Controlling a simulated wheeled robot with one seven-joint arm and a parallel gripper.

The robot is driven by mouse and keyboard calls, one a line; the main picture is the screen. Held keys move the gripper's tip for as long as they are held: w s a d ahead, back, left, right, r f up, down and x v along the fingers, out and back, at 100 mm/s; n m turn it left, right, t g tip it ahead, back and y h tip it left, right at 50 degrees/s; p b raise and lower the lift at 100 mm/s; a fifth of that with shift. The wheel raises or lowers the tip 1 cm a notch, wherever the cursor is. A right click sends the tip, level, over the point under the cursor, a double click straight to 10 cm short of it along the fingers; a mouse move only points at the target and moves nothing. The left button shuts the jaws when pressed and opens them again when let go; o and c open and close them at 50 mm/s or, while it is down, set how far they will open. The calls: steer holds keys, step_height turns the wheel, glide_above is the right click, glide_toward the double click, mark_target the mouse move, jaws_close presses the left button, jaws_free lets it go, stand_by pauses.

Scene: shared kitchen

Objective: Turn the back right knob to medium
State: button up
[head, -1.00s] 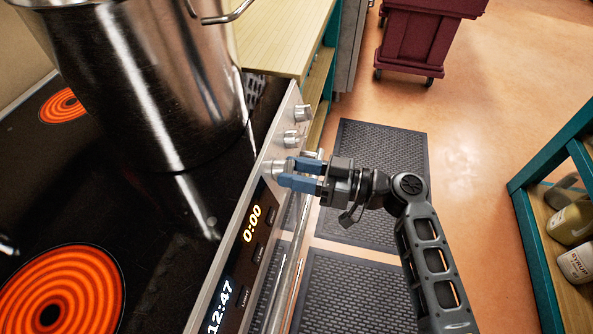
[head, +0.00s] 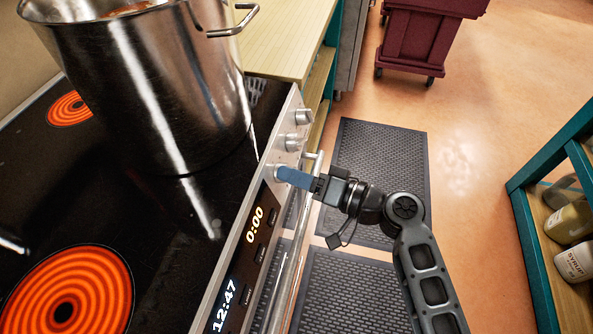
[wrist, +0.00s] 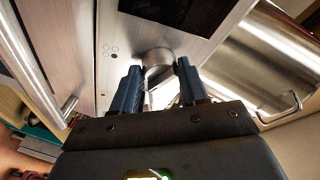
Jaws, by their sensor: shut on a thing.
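My gripper (head: 281,174) is at the stove's front control panel (head: 240,250), with its blue fingers closed on a silver knob (wrist: 157,60). In the wrist view the knob sits between the two fingertips (wrist: 156,80), and a small pattern of dots is printed beside it. In the head view the fingers largely hide this knob. Two more silver knobs, a middle one (head: 293,142) and a far one (head: 303,117), stand farther along the panel. The held knob's setting cannot be read.
A large steel pot (head: 150,90) stands on the black cooktop. Two burners glow orange, one near (head: 70,290) and one far (head: 70,108). An oven handle (head: 298,240) runs below the panel. Dark floor mats (head: 375,150) lie to the right; a teal shelf (head: 530,220) stands farther right.

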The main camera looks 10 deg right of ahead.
steer(key=shift+m, duration=0.6)
steer(key=o, duration=1)
steer(key=shift+o, duration=0.2)
steer(key=b+v, duration=0.1)
steer(key=v, duration=0.6)
steer(key=shift+s+d+r, duration=0.15)
steer(key=shift+s+d, duration=0.1)
steer(key=shift+d, duration=0.1)
